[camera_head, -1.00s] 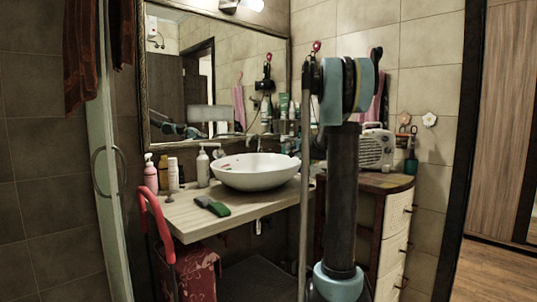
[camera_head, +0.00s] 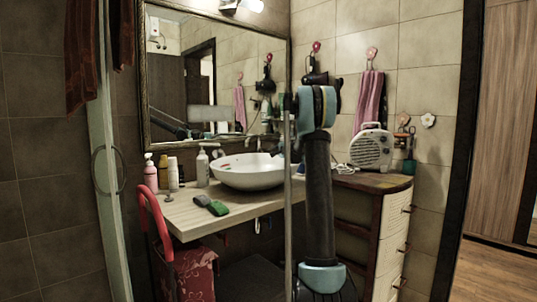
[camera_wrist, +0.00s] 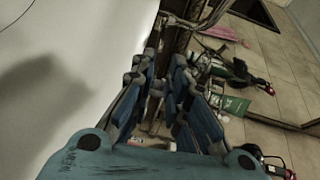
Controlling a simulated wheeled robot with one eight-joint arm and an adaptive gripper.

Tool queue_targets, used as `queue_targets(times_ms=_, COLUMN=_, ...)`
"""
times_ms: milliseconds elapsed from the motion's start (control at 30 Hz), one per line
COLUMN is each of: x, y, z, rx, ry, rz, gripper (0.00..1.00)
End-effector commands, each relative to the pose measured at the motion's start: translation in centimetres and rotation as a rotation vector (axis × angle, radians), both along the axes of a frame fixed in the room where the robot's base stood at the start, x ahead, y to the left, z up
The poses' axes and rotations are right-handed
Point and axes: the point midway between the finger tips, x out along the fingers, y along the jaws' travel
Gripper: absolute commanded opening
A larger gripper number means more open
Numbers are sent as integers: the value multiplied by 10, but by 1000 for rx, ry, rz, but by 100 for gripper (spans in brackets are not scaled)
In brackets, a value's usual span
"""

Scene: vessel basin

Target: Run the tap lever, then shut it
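The tap (camera_head: 258,146) is a small shape behind the white vessel basin (camera_head: 245,177) in the head view; its lever is too small to make out. In the wrist view the white basin surface (camera_wrist: 60,60) fills the left side, with a dark shadow on it. My gripper (camera_wrist: 163,62) shows there with two blue-padded fingers and a narrow gap between them. I see nothing held in the gap. A greyish shape lies just beyond the fingertips; I cannot tell whether it is the tap. In the head view my arm hides most of the gripper.
Bottles (camera_head: 162,172) stand left of the basin, and a green-and-dark brush or sponge (camera_head: 211,205) lies on the counter (camera_head: 185,217). A radio-like heater (camera_head: 371,149) sits on the cabinet at right. A pink towel (camera_head: 368,100) hangs behind. A framed mirror (camera_head: 205,70) backs the basin.

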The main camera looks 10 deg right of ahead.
Motion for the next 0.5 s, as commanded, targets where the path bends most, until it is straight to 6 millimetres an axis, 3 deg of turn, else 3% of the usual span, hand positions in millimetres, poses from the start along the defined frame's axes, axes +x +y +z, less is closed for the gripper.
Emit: queue_targets(times_ms=500, x=73, y=18, z=-10, rx=0, ry=0, rz=1, gripper=15)
